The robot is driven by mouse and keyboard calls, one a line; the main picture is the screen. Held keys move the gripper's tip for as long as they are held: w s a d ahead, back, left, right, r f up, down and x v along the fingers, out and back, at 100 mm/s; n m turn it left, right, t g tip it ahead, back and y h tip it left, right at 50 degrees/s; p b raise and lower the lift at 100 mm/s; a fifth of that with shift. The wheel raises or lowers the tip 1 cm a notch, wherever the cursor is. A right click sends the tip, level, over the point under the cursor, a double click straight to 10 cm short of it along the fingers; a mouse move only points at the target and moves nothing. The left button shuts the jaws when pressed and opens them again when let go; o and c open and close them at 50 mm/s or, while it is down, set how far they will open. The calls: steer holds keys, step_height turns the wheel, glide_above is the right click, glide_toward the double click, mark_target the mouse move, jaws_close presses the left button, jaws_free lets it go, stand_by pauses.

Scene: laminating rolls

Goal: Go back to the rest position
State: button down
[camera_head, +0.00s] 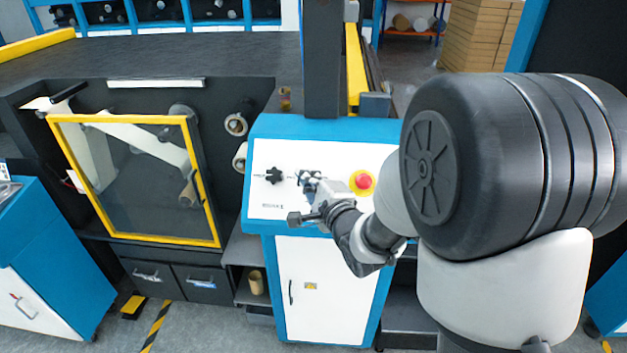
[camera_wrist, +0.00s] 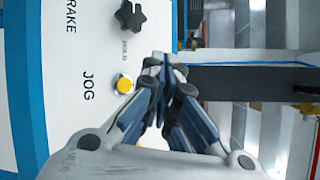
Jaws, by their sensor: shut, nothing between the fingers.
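My gripper (camera_head: 307,186) is in front of the white control panel (camera_head: 263,206) of the blue cabinet in the head view. In the wrist view my gripper (camera_wrist: 162,72) is shut, its fingertips together with nothing between them. A yellow button (camera_wrist: 124,84) marked JOG is just left of the fingertips. A black star-shaped knob (camera_wrist: 130,15) sits above it; the knob also shows in the head view (camera_head: 274,175). I cannot tell whether the fingertips touch the panel. My arm reaches in from the right of the head view.
A red emergency button (camera_head: 362,182) on a yellow base is right of my gripper, close to my arm. A yellow-framed clear door (camera_head: 146,178) stands to the left. A dark post (camera_head: 323,60) rises behind the panel. Grey floor (camera_head: 190,330) shows at the lower left.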

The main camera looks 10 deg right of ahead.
steer(key=s+f+n+g+h+b, duration=0.1)
steer(key=s+n+g, duration=0.5)
steer(key=s, duration=1.1)
steer(key=s+d+f+n+g+h+b, duration=0.1)
steer(key=s+n+g, duration=0.4)
steer(key=s+n, duration=0.8)
steer(key=s+f+h+b, duration=0.1)
steer(key=s, duration=0.3)
steer(key=shift+s+d+f+g+b, duration=0.2)
steer(key=shift+s+g+b, duration=0.1)
steer(key=shift+g, duration=0.1)
